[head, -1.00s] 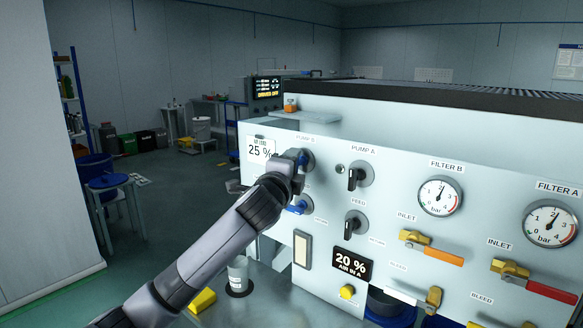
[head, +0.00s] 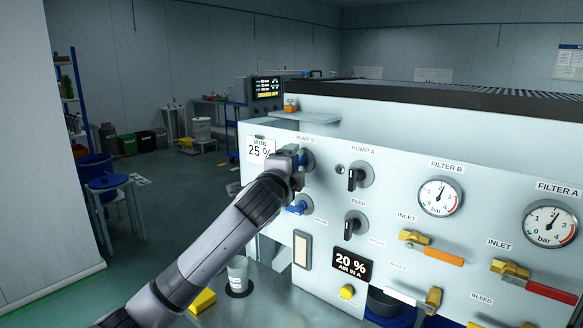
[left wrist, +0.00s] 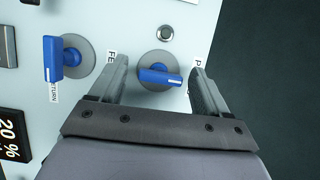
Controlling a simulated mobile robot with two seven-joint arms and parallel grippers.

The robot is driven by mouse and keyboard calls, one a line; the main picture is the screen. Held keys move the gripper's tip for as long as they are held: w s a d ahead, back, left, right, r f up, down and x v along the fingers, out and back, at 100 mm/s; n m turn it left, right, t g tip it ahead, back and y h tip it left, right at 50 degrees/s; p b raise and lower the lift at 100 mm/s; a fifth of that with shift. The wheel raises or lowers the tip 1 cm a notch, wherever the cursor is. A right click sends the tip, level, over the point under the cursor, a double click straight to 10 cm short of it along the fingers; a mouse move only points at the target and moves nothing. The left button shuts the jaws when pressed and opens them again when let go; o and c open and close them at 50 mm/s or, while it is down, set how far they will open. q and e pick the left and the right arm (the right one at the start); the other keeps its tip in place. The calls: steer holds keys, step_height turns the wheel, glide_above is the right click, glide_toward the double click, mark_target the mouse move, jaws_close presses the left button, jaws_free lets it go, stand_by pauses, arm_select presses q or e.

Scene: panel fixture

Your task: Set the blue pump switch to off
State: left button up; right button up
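The blue pump switch (head: 307,160), under the PUMP B label, is on the white panel (head: 405,157), partly hidden by my left gripper (head: 297,162) in the head view. In the left wrist view the blue pump switch (left wrist: 160,76) shows its handle with a white line, lying across the space between the fingers. My left gripper (left wrist: 158,72) is open, one finger on each side of the handle. I see gaps there; whether the handle is between the fingertips in depth I cannot tell. My right gripper is not in view.
A second blue switch (head: 298,207) sits just below; it also shows in the left wrist view (left wrist: 62,58). Black switches (head: 355,178) are to the right. Gauges (head: 440,196) and coloured valve levers (head: 432,248) are further right. A cup (head: 237,274) stands below my arm.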

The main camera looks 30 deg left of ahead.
arm_select(q)
steer(key=shift+s, duration=0.1)
steer(key=b+v, duration=0.1)
steer(key=v, duration=0.6)
stand_by(0.4)
steer(key=shift+r, duration=0.1)
stand_by(0.4)
